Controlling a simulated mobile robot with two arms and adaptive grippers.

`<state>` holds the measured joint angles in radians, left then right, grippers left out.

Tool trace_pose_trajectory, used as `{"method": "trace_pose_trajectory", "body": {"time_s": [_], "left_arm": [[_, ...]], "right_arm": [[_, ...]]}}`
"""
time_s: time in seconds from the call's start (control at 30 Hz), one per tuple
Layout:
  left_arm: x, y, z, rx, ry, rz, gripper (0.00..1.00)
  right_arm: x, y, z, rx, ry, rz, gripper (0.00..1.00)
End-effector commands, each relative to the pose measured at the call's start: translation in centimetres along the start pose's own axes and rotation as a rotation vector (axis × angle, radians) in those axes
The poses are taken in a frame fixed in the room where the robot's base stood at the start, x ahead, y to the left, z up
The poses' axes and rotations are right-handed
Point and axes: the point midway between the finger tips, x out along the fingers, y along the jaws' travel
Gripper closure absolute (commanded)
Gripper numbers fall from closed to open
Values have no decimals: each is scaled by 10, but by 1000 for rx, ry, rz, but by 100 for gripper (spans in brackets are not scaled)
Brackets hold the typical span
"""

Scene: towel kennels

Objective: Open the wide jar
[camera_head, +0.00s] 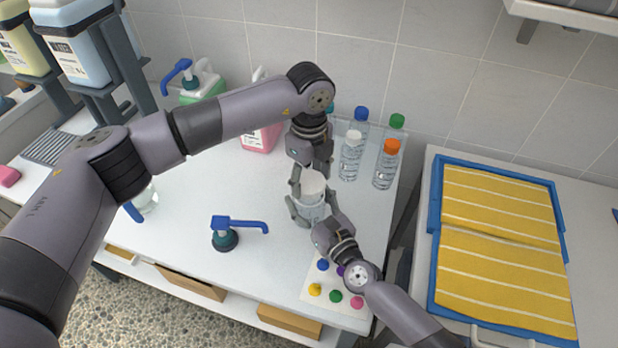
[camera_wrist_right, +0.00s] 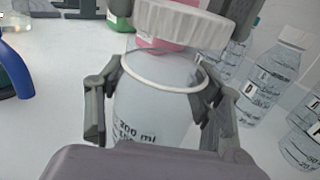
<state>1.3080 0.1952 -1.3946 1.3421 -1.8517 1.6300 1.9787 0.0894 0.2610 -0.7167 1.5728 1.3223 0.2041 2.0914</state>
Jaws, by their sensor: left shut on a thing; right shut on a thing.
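The wide jar is clear, with printed volume marks, and stands upright on the white table; its body (camera_head: 311,208) shows in the head view and its wall also in the right wrist view (camera_wrist_right: 150,105). My right gripper (camera_head: 315,212) is shut around the jar body, one finger on each side. The white ribbed lid (camera_wrist_right: 181,24) is above the jar mouth, slightly tilted. A gap with pink background shows between lid and rim, so the lid looks apart from the jar. My left gripper (camera_head: 312,177) comes from above and is shut on the lid (camera_head: 312,185).
Bottles with white (camera_head: 351,160), blue, green and orange (camera_head: 386,165) caps stand close right of the jar. A pink bottle (camera_head: 262,137) is behind it. A card with coloured dots (camera_head: 322,289) lies in front. Table between is clear.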

Motion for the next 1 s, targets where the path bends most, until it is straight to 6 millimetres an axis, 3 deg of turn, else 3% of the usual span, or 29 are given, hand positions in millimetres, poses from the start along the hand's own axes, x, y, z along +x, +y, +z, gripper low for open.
{"method": "trace_pose_trajectory", "body": {"time_s": [0.27,0.6,0.87,0.9,1.0], "left_arm": [[-1,0,0,0,0,0,76],[-36,0,1,-1,-1,-1,76],[-40,0,0,0,1,1,76],[-40,0,0,0,1,1,76],[-40,0,0,0,1,1,76]], "right_arm": [[0,0,0,0,1,0,100],[0,0,0,0,1,0,100],[0,0,0,0,1,0,100],[0,0,0,0,1,0,36],[0,0,0,0,1,0,30]]}}
